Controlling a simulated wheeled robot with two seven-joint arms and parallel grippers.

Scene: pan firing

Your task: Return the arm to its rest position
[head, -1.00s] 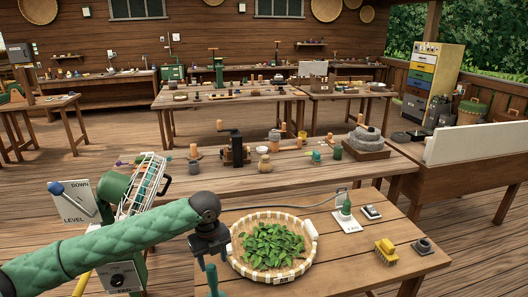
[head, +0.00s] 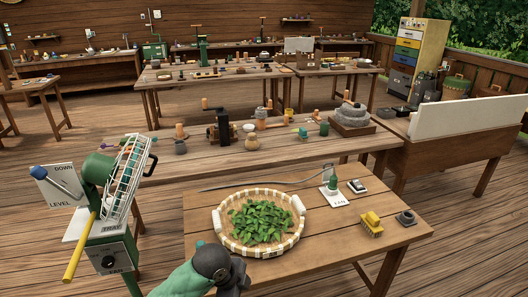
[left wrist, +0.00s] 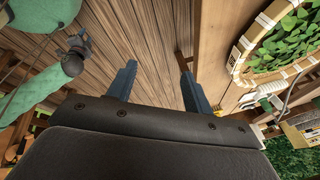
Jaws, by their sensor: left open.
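My left gripper (head: 237,283) is at the bottom edge of the head view, just in front of the near table and below the basket, with its fingers cut off by the frame. In the left wrist view, my left gripper (left wrist: 158,88) has its two dark blue fingers apart, with only wooden floor between them. It holds nothing. Green padded parts of my own body show at the upper left there.
A round basket of green leaves (head: 222,232) rests on the near table (head: 305,262), close beyond my left gripper. A lever stand with a wire tray (head: 125,180) is to the left. A yellow brush (head: 371,224) and dark cup (head: 405,217) lie right.

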